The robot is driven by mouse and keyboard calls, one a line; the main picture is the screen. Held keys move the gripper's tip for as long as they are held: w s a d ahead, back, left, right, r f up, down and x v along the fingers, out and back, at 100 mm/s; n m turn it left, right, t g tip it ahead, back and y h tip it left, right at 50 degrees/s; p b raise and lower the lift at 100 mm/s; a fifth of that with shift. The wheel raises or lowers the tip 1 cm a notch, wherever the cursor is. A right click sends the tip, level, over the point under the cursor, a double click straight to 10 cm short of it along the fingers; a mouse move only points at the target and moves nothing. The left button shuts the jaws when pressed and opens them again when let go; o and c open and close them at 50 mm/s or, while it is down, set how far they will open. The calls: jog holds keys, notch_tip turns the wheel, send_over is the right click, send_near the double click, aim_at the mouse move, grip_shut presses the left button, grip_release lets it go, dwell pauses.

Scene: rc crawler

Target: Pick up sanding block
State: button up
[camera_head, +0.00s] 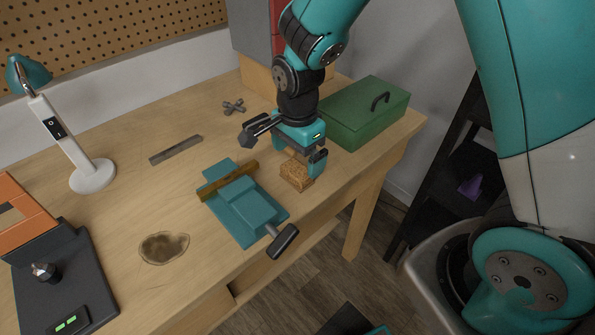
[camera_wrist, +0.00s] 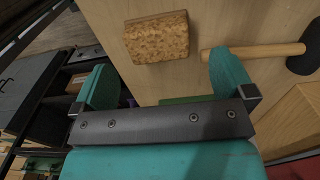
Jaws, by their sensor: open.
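The sanding block is a brown, cork-like speckled block (camera_head: 296,174). It lies on the workbench near the front edge, just right of the teal vise. In the wrist view the block (camera_wrist: 157,37) shows whole, beyond the fingertips and between their two lines. My gripper (camera_head: 301,158) is above the block, fingers pointing down, and partly overlaps it in the head view. In the wrist view my gripper (camera_wrist: 167,72) has its two teal fingers wide apart with nothing between them. I cannot tell the exact height gap.
The teal vise (camera_head: 243,210) with a dark handle stands left of the block. A green toolbox (camera_head: 362,112) stands behind and right. A wooden-handled tool with a dark head (camera_wrist: 262,51) lies beside the block in the wrist view. A white lamp (camera_head: 92,176) stands far left.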

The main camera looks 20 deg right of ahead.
aim_at(297, 168)
jog(key=f, duration=0.4)
jog(key=shift+s+a+f+p, duration=0.15)
jog(key=shift+a+p, duration=0.05)
jog(key=shift+p, duration=0.1)
jog(key=c, duration=1)
jog(key=shift+o, duration=0.2)
notch_tip(297, 168, up, 20)
jog(key=shift+r+b, duration=0.1)
jog(key=shift+b, duration=0.4)
jog(key=o, duration=0.4)
jog(key=c, duration=0.3)
jog(key=shift+p, duration=0.35)
